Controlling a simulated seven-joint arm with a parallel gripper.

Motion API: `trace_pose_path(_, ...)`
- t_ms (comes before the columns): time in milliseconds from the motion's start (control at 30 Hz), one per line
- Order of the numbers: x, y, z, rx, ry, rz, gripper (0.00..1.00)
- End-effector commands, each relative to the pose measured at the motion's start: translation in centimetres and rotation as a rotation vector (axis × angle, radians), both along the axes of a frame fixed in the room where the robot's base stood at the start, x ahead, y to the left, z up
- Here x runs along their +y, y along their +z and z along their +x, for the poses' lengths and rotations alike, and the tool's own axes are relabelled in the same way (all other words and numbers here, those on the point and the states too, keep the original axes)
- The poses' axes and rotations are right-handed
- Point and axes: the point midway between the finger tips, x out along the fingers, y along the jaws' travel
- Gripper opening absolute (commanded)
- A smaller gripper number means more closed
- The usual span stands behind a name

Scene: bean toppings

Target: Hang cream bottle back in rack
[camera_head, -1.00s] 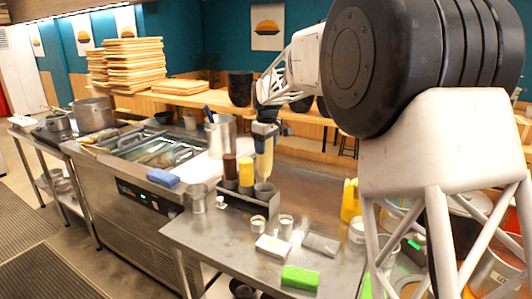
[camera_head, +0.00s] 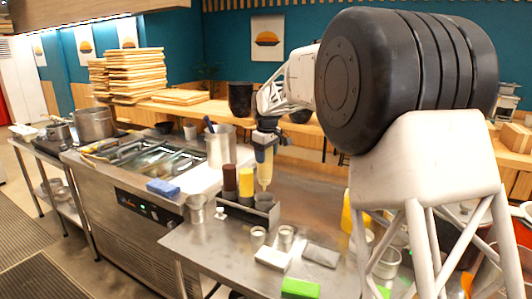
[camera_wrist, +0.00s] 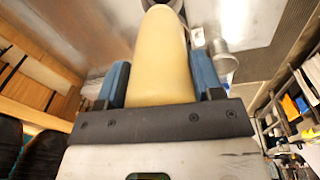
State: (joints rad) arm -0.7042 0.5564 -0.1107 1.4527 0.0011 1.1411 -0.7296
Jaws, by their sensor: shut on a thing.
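The cream bottle (camera_head: 264,168) hangs nozzle down from my gripper (camera_head: 266,138). My gripper is shut on it; in the wrist view the blue fingers (camera_wrist: 160,85) press on both sides of the pale bottle body (camera_wrist: 163,60). The grey rack (camera_head: 262,216) stands on the steel table, with a brown bottle (camera_head: 229,180) and a yellow bottle (camera_head: 246,182) in it. The cream bottle is above the rack's right end, where a grey cup-like holder (camera_head: 265,198) shows. Its tip is close to the holder's rim; I cannot tell whether they touch.
Metal cups (camera_head: 286,234), a white block (camera_head: 273,258), a grey block (camera_head: 321,255) and a green block (camera_head: 300,287) lie in front of the rack. A tall steel pot (camera_head: 220,146) stands behind it. A blue sponge (camera_head: 163,187) lies left, on the counter.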

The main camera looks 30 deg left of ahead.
Motion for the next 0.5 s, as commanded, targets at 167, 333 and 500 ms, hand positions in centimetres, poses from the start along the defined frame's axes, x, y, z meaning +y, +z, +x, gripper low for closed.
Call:
trace_pose_path(167,-0.01,-0.94,-0.01,0.000,0.000,0.000,0.54)
trace_pose_path(333,0.00,-1.12,-0.01,-0.001,0.000,0.001,0.54)
trace_pose_path(500,-0.01,-1.11,-0.01,-0.001,0.000,0.001,0.54)
